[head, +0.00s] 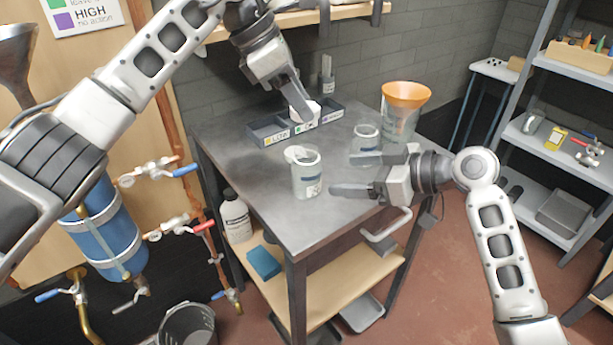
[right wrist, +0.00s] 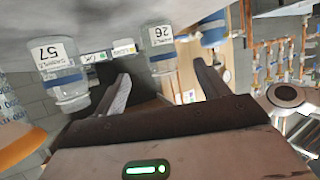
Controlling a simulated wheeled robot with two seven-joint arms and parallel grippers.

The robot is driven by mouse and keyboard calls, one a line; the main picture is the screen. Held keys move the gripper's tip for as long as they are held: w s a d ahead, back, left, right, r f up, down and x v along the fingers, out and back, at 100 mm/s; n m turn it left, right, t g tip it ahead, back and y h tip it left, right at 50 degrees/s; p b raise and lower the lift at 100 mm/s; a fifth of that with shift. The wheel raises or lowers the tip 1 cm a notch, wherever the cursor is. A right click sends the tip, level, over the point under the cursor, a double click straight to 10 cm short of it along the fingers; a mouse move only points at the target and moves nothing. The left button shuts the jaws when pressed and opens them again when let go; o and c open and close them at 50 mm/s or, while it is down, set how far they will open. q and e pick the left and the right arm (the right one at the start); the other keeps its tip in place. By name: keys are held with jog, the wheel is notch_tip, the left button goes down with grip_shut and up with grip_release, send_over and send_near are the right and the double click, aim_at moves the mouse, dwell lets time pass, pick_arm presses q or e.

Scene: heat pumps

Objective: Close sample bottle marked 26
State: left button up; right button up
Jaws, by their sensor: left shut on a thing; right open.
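The sample bottle marked 26 (right wrist: 160,48) shows upside down in the right wrist view, beyond and between the open fingers of my right gripper (right wrist: 165,85). In the head view I take it to be the nearer clear bottle (head: 306,178), upright on the table; a white piece sits at its rim, and I cannot tell whether it is a cap. My right gripper (head: 358,173) is open and level, its fingers pointing at this bottle, apart from it. My left gripper (head: 300,108) is shut on a small white piece (head: 312,107), possibly a cap, over the sorting tray.
The bottle marked 57 (right wrist: 64,75) stands close to my right gripper, also in the head view (head: 366,133). The grey sorting tray (head: 262,136) lies at the back of the metal table (head: 250,195). An orange funnel (head: 405,94) sits on a clear container. The table's front left is clear.

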jog(key=x, duration=1)
jog(key=c, duration=1.5)
pick_arm(q)
send_over(316, 154)
jog(key=a, duration=0.3)
jog(key=shift+w+d+f, duration=0.1)
jog(key=shift+w+f, duration=0.15)
jog(key=shift+f, duration=1)
jog(key=shift+w+d+f, duration=0.1)
jog(key=shift+w+f, duration=0.1)
jog(key=shift+f, duration=1)
pick_arm(e)
jog(key=shift+o, duration=0.2)
pick_arm(q)
jog(key=shift+f, duration=0.9)
jog(key=shift+f, duration=0.55)
pick_arm(e)
grip_shut()
pick_arm(q)
jog(key=shift+w+m+g, duration=0.15)
jog(key=shift+m+g, duration=0.65)
jog(key=shift+m, duration=0.9)
